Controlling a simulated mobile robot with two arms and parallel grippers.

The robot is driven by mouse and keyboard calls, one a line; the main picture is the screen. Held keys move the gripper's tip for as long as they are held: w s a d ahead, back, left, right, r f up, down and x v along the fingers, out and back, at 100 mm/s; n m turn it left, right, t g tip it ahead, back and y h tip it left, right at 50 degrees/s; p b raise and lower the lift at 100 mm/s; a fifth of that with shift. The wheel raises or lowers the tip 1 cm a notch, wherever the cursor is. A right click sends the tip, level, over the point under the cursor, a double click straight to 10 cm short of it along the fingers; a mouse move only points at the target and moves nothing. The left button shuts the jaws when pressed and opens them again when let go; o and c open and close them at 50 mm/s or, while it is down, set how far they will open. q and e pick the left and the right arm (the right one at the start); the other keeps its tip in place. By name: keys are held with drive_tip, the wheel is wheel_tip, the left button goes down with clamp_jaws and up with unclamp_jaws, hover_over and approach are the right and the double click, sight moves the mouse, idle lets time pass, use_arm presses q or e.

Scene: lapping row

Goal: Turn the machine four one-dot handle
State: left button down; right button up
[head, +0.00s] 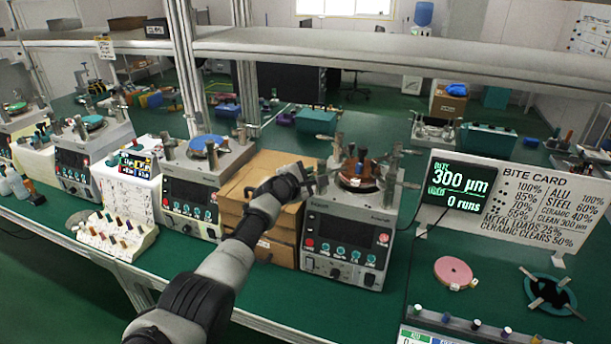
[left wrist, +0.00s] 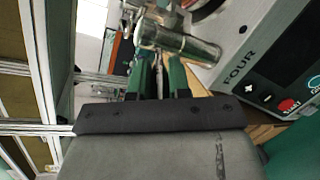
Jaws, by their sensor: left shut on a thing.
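The machine marked FOUR (head: 347,240) is a grey box with a dark front panel. A reddish-brown plate (head: 357,180) and several metal posts and arms are on its top. My left gripper (head: 308,180) is at the left edge of the machine's top. In the left wrist view my gripper's green-edged fingers (left wrist: 162,72) are shut on a shiny metal handle (left wrist: 185,42). Its dot marking cannot be made out. My right gripper is not in view.
Cardboard boxes (head: 262,205) stand close against the machine's left side. Another machine with a blue plate (head: 207,142) is farther left. A screen reading 300 µm (head: 460,187) and a bite card (head: 540,200) stand to the right. A shelf (head: 420,56) crosses behind and above.

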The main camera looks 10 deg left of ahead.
use_arm(q)
drive_tip(key=c, duration=1.1)
unclamp_jaws()
drive_tip(key=shift+f, duration=0.1)
drive_tip(key=shift+s+a+r+p, duration=0.2)
drive_tip(key=shift+s+p, duration=0.15)
drive_tip(key=shift+p, duration=0.15)
drive_tip(key=shift+p+v, duration=0.85)
drive_tip(key=shift+v, duration=0.05)
drive_tip(key=shift+p+v, duration=0.4)
drive_tip(key=shift+v, duration=3.7)
drive_tip(key=shift+d, duration=0.1)
